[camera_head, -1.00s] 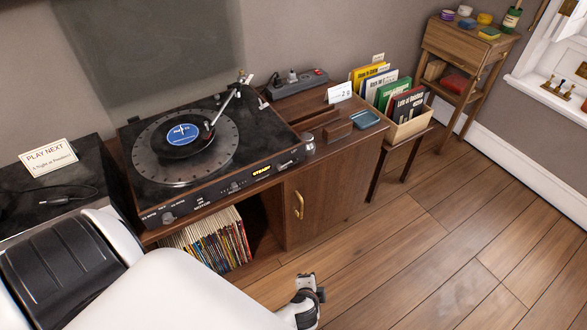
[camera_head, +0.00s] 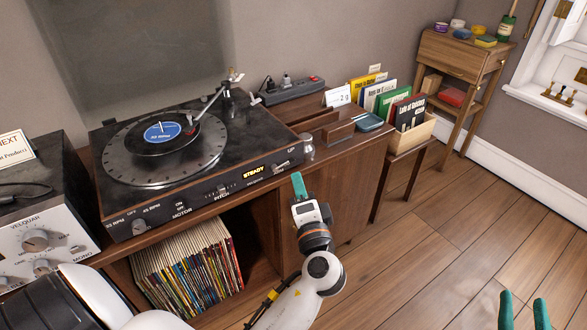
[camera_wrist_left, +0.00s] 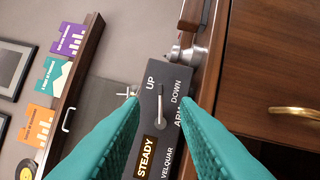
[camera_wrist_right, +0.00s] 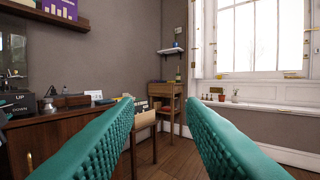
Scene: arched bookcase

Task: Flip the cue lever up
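The cue lever (camera_wrist_left: 160,105) is a small pale metal lever on the dark front panel of the turntable (camera_head: 215,150). In the left wrist view it lies between the UP and DOWN labels, its tip pointing to the top of the picture. In the head view the lever (camera_head: 282,165) sits at the panel's right end. My left gripper (camera_head: 298,184) is just in front of and below that end. Its teal fingers (camera_wrist_left: 160,101) are apart on either side of the lever in view, with no clear contact. My right gripper (camera_head: 524,308) is open and empty, over the floor.
A metal knob (camera_head: 308,147) stands right of the lever. A record (camera_head: 163,134) lies on the platter under the tonearm (camera_head: 208,105). A grey amplifier (camera_head: 40,240) stands at left, records (camera_head: 190,265) fill the shelf below. Floor at right is clear.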

